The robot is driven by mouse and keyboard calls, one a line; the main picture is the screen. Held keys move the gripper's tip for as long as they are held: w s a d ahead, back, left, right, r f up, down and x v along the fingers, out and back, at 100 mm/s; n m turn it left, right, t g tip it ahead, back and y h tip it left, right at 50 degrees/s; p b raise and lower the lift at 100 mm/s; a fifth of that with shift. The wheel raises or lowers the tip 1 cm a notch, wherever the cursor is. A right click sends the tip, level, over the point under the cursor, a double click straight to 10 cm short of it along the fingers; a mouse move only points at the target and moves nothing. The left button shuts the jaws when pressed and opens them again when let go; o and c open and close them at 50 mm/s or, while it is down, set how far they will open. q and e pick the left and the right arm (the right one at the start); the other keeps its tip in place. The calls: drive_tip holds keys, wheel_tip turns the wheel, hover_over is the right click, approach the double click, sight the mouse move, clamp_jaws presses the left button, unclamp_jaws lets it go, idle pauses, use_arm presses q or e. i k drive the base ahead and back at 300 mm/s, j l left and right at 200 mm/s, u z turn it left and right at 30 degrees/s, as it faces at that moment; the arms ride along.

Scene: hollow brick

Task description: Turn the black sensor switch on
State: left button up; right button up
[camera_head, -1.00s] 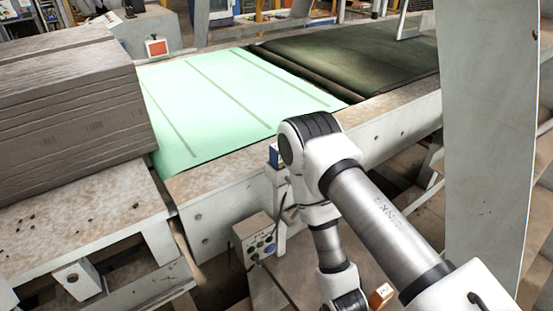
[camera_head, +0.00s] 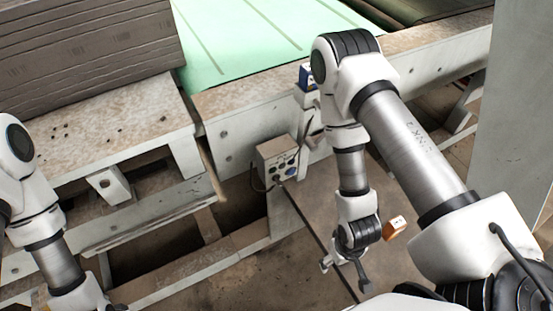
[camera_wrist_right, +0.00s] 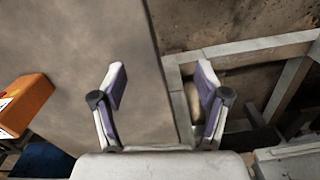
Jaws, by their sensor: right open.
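A small grey control box (camera_head: 278,160) with several knobs and buttons is mounted on the machine's side in the head view. Dark round controls show on its face, but they are too small to tell which is the black sensor switch. My right gripper (camera_head: 345,277) hangs below and to the right of the box, apart from it, pointing down. In the right wrist view the right gripper (camera_wrist_right: 161,75) is open, with nothing between its fingers; the control box cannot be made out there. My left arm shows at the left edge; its gripper is cut off.
A machine frame (camera_head: 245,100) with a green belt (camera_head: 235,45) runs behind the box. A stack of grey boards (camera_head: 85,50) stands upper left. An orange box (camera_head: 395,228) appears beside my right wrist, also in the wrist view (camera_wrist_right: 25,103). A pale panel stands right.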

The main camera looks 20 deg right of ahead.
sight(275, 178)
drive_tip(key=k+l+z, duration=0.1)
drive_tip(key=k+l, duration=0.45)
drive_tip(key=k+l+z, duration=0.1)
drive_tip(key=k+l, duration=0.4)
drive_tip(key=l, duration=0.55)
drive_tip(key=k+z, duration=0.05)
drive_tip(key=k, duration=0.05)
